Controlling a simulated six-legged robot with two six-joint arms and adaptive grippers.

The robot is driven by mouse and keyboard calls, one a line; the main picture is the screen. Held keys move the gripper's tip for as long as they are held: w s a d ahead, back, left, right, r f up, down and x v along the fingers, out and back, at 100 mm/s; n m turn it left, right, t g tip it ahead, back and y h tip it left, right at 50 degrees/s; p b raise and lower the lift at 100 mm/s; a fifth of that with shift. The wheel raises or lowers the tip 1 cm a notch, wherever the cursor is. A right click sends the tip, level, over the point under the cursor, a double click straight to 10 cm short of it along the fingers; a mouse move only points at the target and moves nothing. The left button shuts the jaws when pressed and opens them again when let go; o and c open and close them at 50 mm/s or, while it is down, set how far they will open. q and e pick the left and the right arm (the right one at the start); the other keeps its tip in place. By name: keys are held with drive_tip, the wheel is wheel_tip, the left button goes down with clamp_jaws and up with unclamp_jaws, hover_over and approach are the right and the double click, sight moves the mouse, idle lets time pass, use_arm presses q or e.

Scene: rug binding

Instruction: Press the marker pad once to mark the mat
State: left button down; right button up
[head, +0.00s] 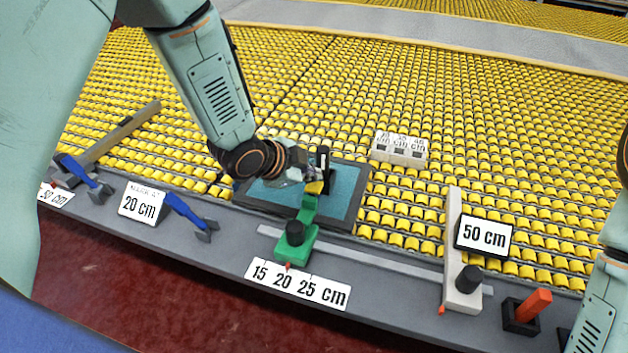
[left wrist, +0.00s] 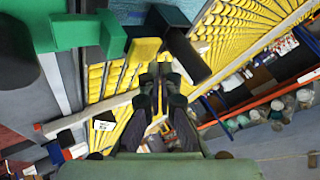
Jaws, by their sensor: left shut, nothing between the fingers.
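The mat (head: 345,178), teal with a dark grey border, lies on the yellow roller bed near its front edge. A green slide with a black knob (head: 296,238) stands in front of it, and its green arm (head: 308,207) reaches over the mat to a yellow pad (head: 315,187), probably the marker pad. A black upright piece (head: 330,180) stands beside the pad. My left gripper (head: 314,174) is shut and empty, close above the yellow pad; contact cannot be told. The left wrist view shows its fingers (left wrist: 165,78) together near the yellow block (left wrist: 145,50). My right gripper is out of view.
A grey rail runs along the front, with a "15 20 25 cm" label (head: 298,284). A white stop (head: 452,240) with a "50 cm" sign (head: 484,236) stands at right. Blue-handled tools (head: 185,212) lie at left. Small numbered blocks (head: 399,148) stand behind the mat.

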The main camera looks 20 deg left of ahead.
use_arm(q)
drive_tip(key=shift+r, duration=0.1)
wheel_tip(320, 180, up, 5)
drive_tip(key=p, duration=0.4)
drive_tip(key=shift+p, duration=0.3)
idle(0.5)
idle(0.4)
